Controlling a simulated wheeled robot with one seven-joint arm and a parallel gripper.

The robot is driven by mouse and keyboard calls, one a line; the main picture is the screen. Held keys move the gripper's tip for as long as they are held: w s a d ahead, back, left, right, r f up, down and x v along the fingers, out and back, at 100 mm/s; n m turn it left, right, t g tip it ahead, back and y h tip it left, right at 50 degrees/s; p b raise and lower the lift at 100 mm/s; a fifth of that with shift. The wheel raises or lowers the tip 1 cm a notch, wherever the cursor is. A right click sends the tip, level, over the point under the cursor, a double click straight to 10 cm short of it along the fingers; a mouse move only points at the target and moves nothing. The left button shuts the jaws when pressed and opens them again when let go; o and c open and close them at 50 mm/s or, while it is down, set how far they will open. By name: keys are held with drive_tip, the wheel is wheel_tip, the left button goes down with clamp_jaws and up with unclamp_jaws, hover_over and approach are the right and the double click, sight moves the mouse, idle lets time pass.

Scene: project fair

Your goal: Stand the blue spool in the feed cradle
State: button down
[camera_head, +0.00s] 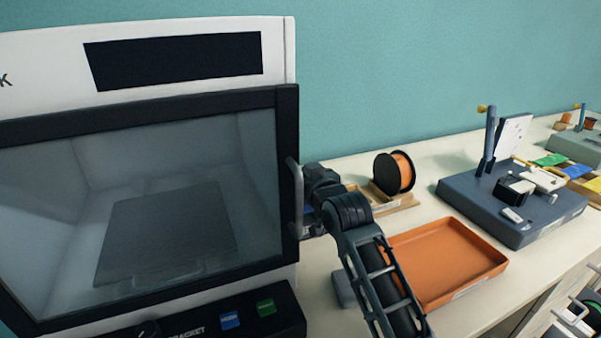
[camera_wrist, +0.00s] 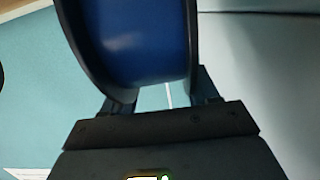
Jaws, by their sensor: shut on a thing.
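The blue spool (camera_wrist: 140,40), with dark flanges, fills the upper middle of the wrist view. My gripper (camera_wrist: 162,95) is shut on it, with one finger at each side of its lower edge. In the head view my wrist hangs over the counter beside the printer's door handle, and only a small blue patch shows there, mostly hidden by my arm. A tan wooden stand (camera_head: 404,203), which may be the feed cradle, lies on the counter behind and right of my wrist. An orange spool (camera_head: 402,170) with black flanges stands upright at its back.
A large printer (camera_head: 290,60) with a closed glass door and a protruding handle (camera_head: 296,190) stands close left of my arm. An orange tray (camera_head: 450,255) lies right of my forearm. A dark blue fixture base (camera_head: 480,215) stands farther right. Counter between stand and fixture is clear.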

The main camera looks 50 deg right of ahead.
drive_tip(key=shift+f, duration=0.25)
drive_tip(key=shift+c, duration=1.4)
unclamp_jaws()
drive_tip(key=shift+r, duration=0.35)
drive_tip(key=shift+r+p, duration=0.45)
drive_tip(key=shift+r, duration=0.05)
drive_tip(key=b+v, duration=0.3)
drive_tip(key=v, duration=0.9)
drive_tip(key=shift+f, duration=0.25)
